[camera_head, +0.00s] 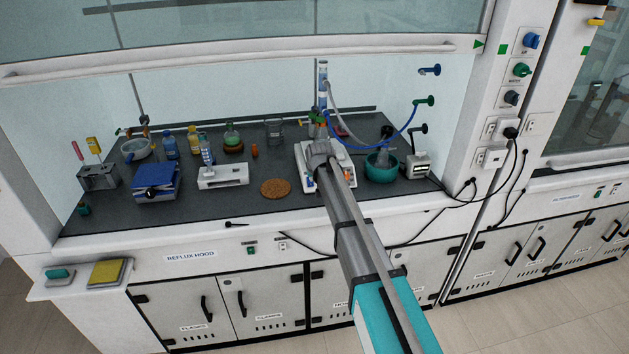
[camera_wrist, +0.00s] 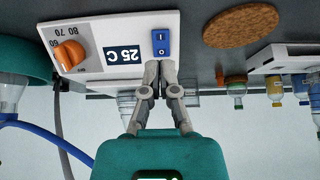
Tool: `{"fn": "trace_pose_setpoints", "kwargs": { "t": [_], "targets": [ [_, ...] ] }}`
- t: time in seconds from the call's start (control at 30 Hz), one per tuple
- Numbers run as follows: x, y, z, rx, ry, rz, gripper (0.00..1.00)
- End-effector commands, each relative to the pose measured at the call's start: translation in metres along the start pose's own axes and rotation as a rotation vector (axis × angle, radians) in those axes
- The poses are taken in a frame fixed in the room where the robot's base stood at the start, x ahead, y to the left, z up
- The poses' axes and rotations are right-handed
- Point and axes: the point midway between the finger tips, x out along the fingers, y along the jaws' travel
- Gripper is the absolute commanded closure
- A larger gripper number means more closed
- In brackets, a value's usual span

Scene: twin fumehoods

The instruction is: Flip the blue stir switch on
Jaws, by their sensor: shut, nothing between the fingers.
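The white hotplate stirrer (camera_wrist: 100,45) fills the upper left of the wrist view, with an orange knob (camera_wrist: 69,54) and a display (camera_wrist: 123,55) reading 25 C. The blue stir switch (camera_wrist: 160,43) is a small rocker marked I and O on its front panel; which side is pressed I cannot tell. My gripper (camera_wrist: 159,66) is shut and empty, its fingertips just below the switch in this view; contact is unclear. In the head view the stirrer (camera_head: 346,172) stands on the hood bench, partly hidden by my arm.
A cork ring (camera_head: 275,188) lies left of the stirrer, with a white balance (camera_head: 223,177) beyond it. A teal bowl (camera_head: 381,168) stands close on the right. The raised sash (camera_head: 240,55) spans the hood above.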

Motion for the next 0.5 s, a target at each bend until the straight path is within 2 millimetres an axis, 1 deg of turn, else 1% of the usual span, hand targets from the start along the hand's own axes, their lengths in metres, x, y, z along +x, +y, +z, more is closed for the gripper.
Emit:
{"fn": "trace_pose_setpoints", "kwargs": {
  "t": [0.03,0.5],
  "targets": [
    [0.009,0.0,0.001,0.0,0.0,0.0,1.0],
    [0.052,-0.001,-0.001,-0.001,0.0,0.0,1.0]
  ]
}}
